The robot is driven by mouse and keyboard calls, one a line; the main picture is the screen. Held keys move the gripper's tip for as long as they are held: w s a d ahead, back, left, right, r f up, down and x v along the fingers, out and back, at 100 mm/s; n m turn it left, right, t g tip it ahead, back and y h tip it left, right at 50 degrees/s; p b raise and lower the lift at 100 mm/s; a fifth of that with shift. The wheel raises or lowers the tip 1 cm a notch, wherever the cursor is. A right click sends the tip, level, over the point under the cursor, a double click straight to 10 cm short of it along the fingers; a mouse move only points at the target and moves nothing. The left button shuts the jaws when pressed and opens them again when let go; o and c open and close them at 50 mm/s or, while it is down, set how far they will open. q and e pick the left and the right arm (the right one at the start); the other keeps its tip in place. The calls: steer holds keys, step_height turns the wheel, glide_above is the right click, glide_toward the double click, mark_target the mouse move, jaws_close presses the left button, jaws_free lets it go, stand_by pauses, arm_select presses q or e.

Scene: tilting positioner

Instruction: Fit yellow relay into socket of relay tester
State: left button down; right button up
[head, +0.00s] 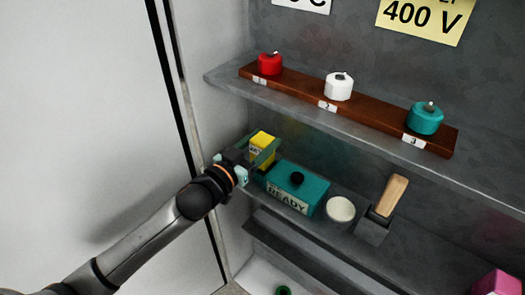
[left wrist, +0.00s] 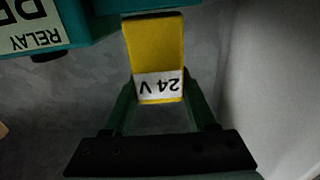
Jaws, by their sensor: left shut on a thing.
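The yellow relay (head: 262,138) is at the left end of the lower shelf, beside the relay tester. My left gripper (head: 262,153) is shut on it. In the left wrist view the relay (left wrist: 155,48) sits between the two green fingers, its white "24 V" label upside down in the picture. The teal relay tester (head: 310,187) has a black knob on top and a "READY" label in front; its label also shows in the left wrist view (left wrist: 30,22). The relay's far end meets a teal edge there. The socket is hidden, and I cannot tell whether the relay is in it.
A white round thing (head: 340,209) and a wooden-handled tool (head: 391,196) stand right of the tester. The upper shelf (head: 300,112) overhangs, with red (head: 270,66), white (head: 338,88) and teal (head: 425,120) pots on a wooden rack. A pale wall is close on the left.

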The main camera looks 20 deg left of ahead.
arm_select(q)
step_height(320, 180, down, 3)
steer(key=shift+r, duration=0.2)
steer(key=shift+f+b, duration=0.15)
steer(key=shift+b, duration=0.15)
steer(key=shift+c, duration=1)
jaws_free()
